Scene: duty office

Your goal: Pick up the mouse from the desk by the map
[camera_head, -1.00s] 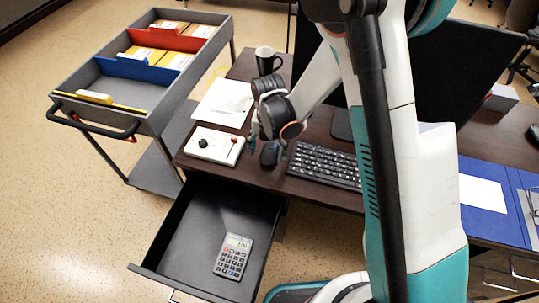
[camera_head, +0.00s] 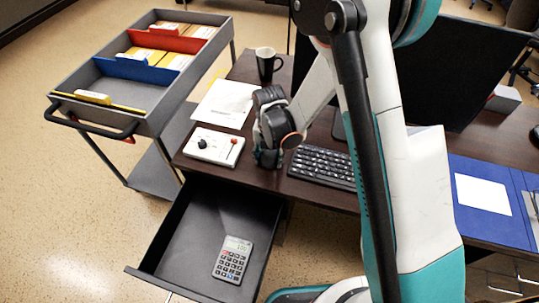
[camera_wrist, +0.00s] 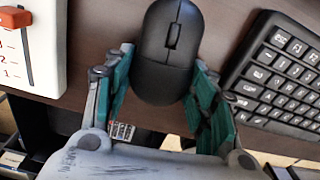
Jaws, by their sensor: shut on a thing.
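The black mouse (camera_wrist: 168,62) lies on the dark desk (camera_head: 222,172) between the keyboard and the white control box. In the wrist view its near end sits between the two teal fingers of my gripper (camera_wrist: 160,98), which is shut on its sides. In the head view my gripper (camera_head: 267,160) is low at the desk surface and hides most of the mouse. The mouse seems to rest on the desk; I cannot tell any gap under it. I cannot make out a map.
The keyboard (camera_head: 324,166) is close on the right, and the white control box (camera_head: 214,146) with a red lever is on the left. Paper (camera_head: 225,103) and a mug (camera_head: 268,65) stand behind. An open drawer (camera_head: 200,232) with a calculator (camera_head: 233,259) juts out below the desk. A monitor (camera_head: 450,75) stands right.

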